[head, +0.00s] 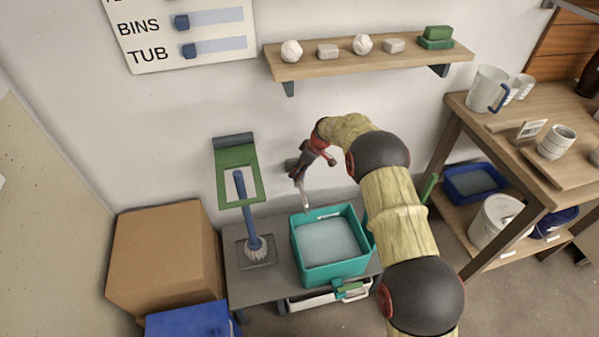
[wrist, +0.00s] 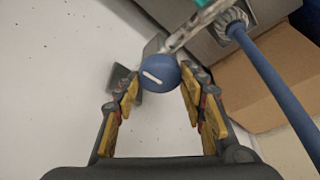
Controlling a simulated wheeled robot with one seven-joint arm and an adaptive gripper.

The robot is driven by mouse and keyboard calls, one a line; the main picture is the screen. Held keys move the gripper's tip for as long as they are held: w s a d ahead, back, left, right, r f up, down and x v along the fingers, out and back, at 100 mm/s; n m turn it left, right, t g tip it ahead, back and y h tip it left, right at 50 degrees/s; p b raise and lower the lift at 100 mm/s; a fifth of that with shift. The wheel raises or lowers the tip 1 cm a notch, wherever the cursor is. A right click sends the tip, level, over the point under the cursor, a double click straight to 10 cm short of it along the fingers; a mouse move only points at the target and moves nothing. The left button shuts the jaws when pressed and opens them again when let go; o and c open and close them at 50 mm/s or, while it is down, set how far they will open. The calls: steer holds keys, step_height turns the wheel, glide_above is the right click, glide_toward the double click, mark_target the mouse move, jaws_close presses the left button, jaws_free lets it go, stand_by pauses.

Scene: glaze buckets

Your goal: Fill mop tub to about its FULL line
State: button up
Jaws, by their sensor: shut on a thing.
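A teal tub (head: 341,273) stands on a low grey bench below the wall tap. It holds a pale grey-blue liquid (head: 328,243) with its surface below the rim; I cannot make out a FULL line. My gripper (head: 300,170) is at the wall, above the tub's back left. In the wrist view, its fingers (wrist: 162,84) are on either side of a round blue knob (wrist: 158,74) with a white mark, shut on it. A metal spout (wrist: 190,32) leads from the knob toward the tub. A pale streak (head: 306,200) hangs above the tub; I cannot tell if it is water.
A shelf (head: 370,60) hangs above. A wooden workbench (head: 460,125) with buckets is at right.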

stand_by(0.3)
steer(key=o, duration=1.1)
steer(key=shift+o, duration=0.2)
steer(key=v, duration=1.2)
